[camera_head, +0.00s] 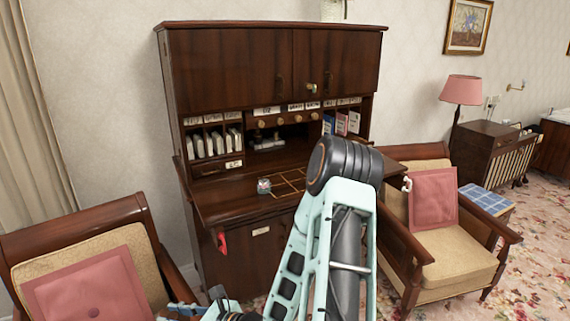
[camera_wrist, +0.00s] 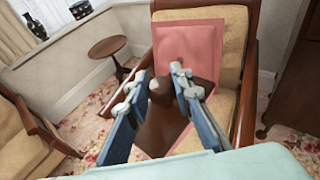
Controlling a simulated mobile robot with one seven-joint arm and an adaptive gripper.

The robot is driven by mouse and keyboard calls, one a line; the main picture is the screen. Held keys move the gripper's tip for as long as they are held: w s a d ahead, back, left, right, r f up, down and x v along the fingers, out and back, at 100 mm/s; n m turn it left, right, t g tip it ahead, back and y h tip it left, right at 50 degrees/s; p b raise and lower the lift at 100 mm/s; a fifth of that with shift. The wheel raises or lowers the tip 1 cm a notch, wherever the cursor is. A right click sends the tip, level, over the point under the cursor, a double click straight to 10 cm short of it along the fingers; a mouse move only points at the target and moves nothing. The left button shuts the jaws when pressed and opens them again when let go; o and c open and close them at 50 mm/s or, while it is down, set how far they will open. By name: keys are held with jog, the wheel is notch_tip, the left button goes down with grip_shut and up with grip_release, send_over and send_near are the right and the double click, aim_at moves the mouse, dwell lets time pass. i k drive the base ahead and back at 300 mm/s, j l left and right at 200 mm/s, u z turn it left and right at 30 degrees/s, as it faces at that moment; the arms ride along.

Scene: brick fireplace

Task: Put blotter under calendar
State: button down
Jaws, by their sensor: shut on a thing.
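My gripper (camera_wrist: 165,75) is shut on the knob of a dark brown wooden thing, which looks like the blotter (camera_wrist: 164,128). In the wrist view it hangs in front of an armchair with a pink cushion. In the head view part of my gripper shows at the bottom left, by the left armchair; the blotter cannot be made out there. I cannot tell for sure which thing is the calendar. A small grey and red thing (camera_head: 264,186) stands on the desk top beside orange grid lines (camera_head: 285,184). Small white labels (camera_head: 267,111) sit above the desk's compartments, too small to read.
The dark wooden desk (camera_head: 270,60) stands against the wall, with books (camera_head: 340,122) in its right compartment. The left armchair (camera_head: 90,265) and right armchair (camera_head: 440,235) flank it. My arm hides part of the desk's right side. A round side table (camera_wrist: 107,47) shows in the wrist view.

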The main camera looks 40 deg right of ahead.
aim_at(303, 154)
jog(key=l, duration=2.65)
jog(key=i, duration=0.05)
